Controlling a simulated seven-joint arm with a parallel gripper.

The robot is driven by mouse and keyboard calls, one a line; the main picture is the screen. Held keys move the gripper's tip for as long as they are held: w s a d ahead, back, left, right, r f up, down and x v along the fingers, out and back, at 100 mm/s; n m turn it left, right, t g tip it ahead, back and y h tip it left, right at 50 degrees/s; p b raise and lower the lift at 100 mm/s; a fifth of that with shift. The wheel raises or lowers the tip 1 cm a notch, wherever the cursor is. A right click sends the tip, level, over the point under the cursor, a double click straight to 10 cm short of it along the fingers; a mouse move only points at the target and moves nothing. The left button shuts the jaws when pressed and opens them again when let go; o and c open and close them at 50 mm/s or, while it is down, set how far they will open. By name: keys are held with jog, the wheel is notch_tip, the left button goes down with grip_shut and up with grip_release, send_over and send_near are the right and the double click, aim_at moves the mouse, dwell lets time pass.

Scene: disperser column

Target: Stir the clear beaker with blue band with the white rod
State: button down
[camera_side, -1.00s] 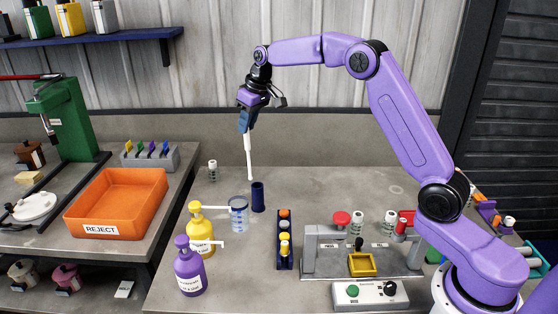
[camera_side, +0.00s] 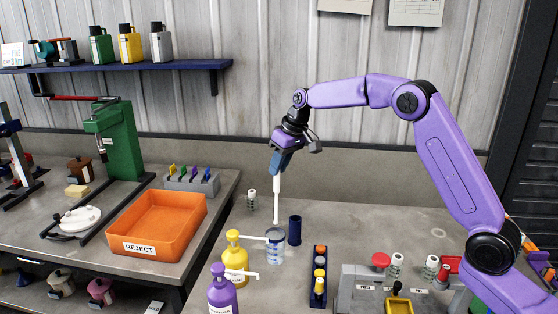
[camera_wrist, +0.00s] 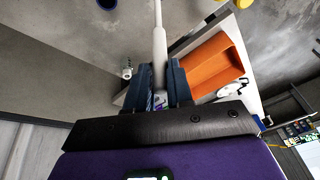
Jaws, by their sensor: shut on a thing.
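My gripper (camera_side: 281,162) is shut on the white rod (camera_side: 277,198), which hangs down nearly upright with a slight tilt. The rod also shows between the fingers in the wrist view (camera_wrist: 159,45). The clear beaker with blue band (camera_side: 275,249) stands on the bench below. In the side view the rod's lower tip shows just above the beaker's rim, lined up with it. I cannot tell the depth between them for sure. I cannot make out the beaker in the wrist view.
A dark blue cylinder (camera_side: 295,230) stands close right of the beaker. A yellow pump bottle (camera_side: 235,262) and a purple one (camera_side: 222,294) stand at front left, the yellow one's spout near the beaker. A vial rack (camera_side: 318,283) is front right. An orange reject bin (camera_side: 160,225) stands left.

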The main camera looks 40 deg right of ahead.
jog(key=shift+w+d+f, duration=0.15)
jog(key=shift+d+f, duration=0.05)
jog(key=shift+f, duration=0.4)
notch_tip(320, 180, down, 10)
jog(key=s+a, duration=0.1)
jog(key=shift+s+a+f, duration=0.15)
jog(key=shift+s+a, duration=0.05)
jog(key=shift+a, duration=0.05)
dwell(0.5)
dwell(0.4)
